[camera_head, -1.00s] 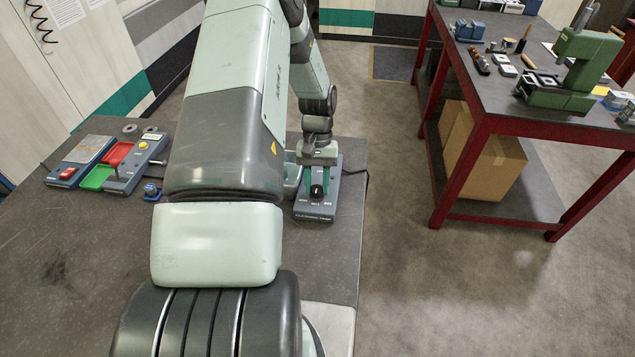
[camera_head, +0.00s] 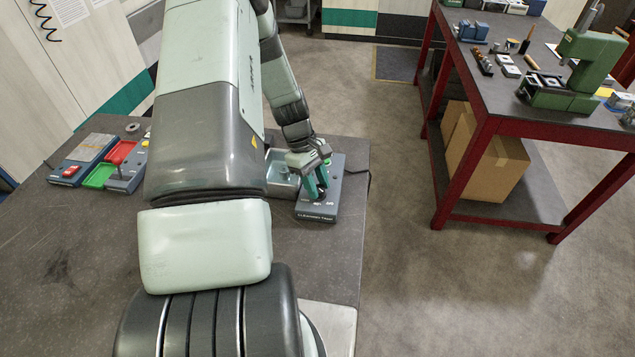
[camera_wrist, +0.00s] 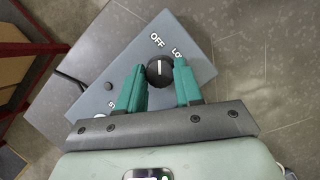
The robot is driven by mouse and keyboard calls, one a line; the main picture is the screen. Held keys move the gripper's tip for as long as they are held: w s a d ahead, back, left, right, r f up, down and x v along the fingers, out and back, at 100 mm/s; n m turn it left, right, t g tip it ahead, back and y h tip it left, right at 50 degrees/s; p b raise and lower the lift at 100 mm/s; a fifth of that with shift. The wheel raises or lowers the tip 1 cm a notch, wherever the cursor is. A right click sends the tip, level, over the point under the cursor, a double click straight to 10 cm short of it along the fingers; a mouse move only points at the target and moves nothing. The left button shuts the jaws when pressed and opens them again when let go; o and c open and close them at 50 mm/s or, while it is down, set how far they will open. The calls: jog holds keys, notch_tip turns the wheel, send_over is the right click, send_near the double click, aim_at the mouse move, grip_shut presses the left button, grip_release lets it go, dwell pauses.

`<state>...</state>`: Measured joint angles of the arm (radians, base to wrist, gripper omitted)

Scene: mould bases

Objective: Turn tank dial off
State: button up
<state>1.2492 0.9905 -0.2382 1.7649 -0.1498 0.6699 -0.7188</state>
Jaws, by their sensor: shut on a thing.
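The grey cleaning tank (camera_head: 318,213) stands at the right end of the dark table, with a metal basin (camera_head: 280,177) at its left. Its sloped panel (camera_wrist: 194,36) fills the upper part of the wrist view, with the labels OFF and LO(W) beside the dial. The round black dial (camera_wrist: 159,72) has a white pointer line, running nearly upright in the wrist view, towards OFF. My gripper (camera_head: 316,189) is tilted over the panel, its green fingers (camera_wrist: 160,78) shut on the dial from both sides. The dial is mostly hidden in the head view.
Red and green trays (camera_head: 110,163) and a grey box with a red button (camera_head: 80,160) sit on the table's left. A red-framed workbench (camera_head: 490,118) with a green press (camera_head: 572,75) stands at the right. Open floor lies between.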

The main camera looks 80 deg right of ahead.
jog(key=shift+n+h, duration=0.3)
jog(key=shift+n, duration=0.5)
jog(key=o, duration=1)
jog(key=v, duration=1)
jog(key=shift+w+r, duration=0.25)
jog(key=shift+r, duration=0.1)
